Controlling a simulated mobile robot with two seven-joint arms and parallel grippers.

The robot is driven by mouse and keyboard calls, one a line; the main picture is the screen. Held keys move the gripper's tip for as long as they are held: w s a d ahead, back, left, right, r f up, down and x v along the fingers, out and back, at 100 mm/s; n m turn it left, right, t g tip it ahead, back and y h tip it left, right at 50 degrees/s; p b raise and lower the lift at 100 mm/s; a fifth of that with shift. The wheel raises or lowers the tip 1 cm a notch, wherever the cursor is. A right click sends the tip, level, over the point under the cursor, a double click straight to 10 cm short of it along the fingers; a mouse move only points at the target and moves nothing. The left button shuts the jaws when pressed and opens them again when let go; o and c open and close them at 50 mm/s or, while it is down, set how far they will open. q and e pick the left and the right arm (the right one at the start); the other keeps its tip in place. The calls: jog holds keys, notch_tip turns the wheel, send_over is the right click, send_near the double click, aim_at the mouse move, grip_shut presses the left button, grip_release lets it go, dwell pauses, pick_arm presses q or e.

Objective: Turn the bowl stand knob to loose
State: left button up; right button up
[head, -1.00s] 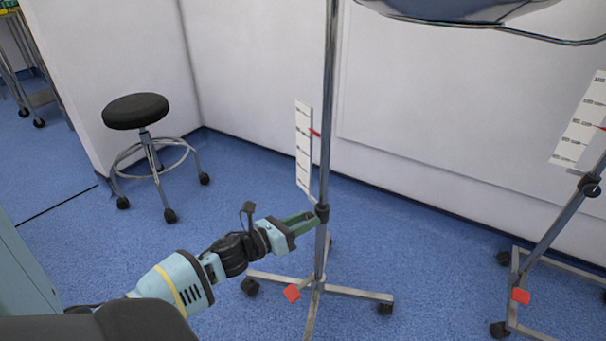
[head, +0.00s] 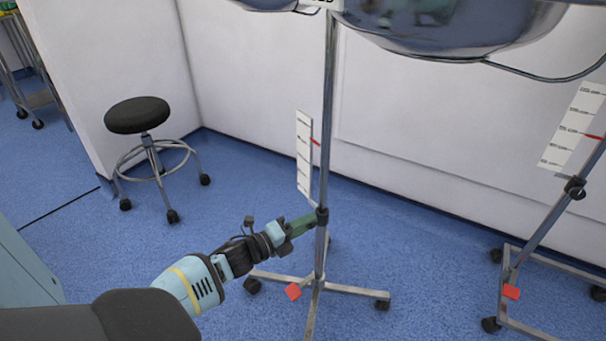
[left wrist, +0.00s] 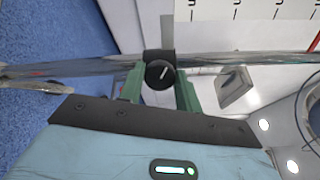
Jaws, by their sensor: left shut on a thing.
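The bowl stand is an upright metal pole (head: 328,110) on a wheeled cross base, with a black collar (head: 322,216) low on it. My left gripper (head: 311,220) reaches the collar from the left. Its green fingers are shut on the knob, one on each side of it, in the left wrist view. Metal bowls (head: 440,30) show at the top of the head view. My right gripper is not in view.
A second stand (head: 548,220) with a collar and red pedal is at the right. A black stool (head: 137,115) stands at the left by the white wall. A white scale plate (head: 304,155) is beside the pole.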

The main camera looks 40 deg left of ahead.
pick_arm(q)
jog(key=shift+n+p, duration=1.65)
jog(key=shift+n, duration=10.25)
jog(key=o, duration=1)
jog(key=shift+c, duration=0.2)
